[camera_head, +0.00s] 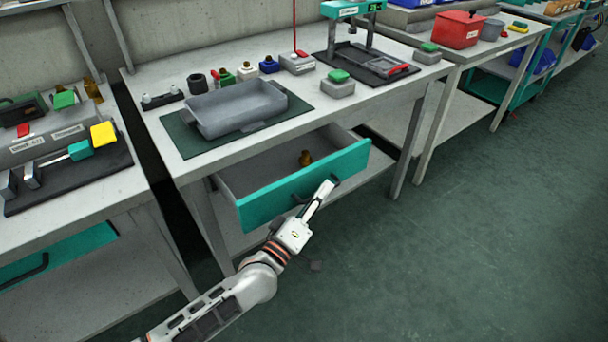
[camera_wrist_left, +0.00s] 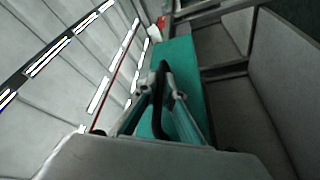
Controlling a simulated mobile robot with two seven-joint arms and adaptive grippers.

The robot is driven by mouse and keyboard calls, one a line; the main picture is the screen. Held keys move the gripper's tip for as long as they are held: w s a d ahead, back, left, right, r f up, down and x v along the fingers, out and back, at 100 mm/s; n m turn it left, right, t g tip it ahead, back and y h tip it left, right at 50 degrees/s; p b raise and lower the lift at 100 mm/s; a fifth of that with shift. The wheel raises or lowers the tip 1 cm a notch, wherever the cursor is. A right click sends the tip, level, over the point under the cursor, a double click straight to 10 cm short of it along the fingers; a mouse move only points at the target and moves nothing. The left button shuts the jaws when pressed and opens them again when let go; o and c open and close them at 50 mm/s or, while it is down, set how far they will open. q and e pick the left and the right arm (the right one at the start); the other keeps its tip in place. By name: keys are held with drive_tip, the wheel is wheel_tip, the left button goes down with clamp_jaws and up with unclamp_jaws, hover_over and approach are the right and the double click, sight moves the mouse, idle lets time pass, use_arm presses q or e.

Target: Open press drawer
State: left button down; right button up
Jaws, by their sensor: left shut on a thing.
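The press drawer (camera_head: 268,208) with its teal front is pulled well out from under the middle workbench. A small brass-coloured part (camera_head: 305,158) lies inside it. My left gripper (camera_head: 326,190) is at the drawer front, in front of its outer face. In the left wrist view, the dark handle (camera_wrist_left: 166,88) stands between the fingers of my left gripper (camera_wrist_left: 162,92), which is shut on it, with the teal front (camera_wrist_left: 183,55) behind. In the head view the handle is mostly hidden by the gripper. My right gripper is not seen.
A grey tray (camera_head: 236,106) sits on a dark green mat on the bench. The press (camera_head: 348,40) stands at the back right of the bench. A left bench (camera_head: 95,200) carries several tools. The green floor (camera_head: 440,260) to the right is clear.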

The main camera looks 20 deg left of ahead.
use_arm(q)
drive_tip(key=s+d+p, duration=0.1)
drive_tip(key=s+d, duration=0.4)
drive_tip(key=d, duration=0.1)
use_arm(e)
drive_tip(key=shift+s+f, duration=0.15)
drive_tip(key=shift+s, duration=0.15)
use_arm(q)
drive_tip(key=shift+d, duration=0.1)
drive_tip(key=c, duration=2.4)
unclamp_jaws()
drive_tip(key=shift+c, duration=0.2)
drive_tip(key=v, duration=1.2)
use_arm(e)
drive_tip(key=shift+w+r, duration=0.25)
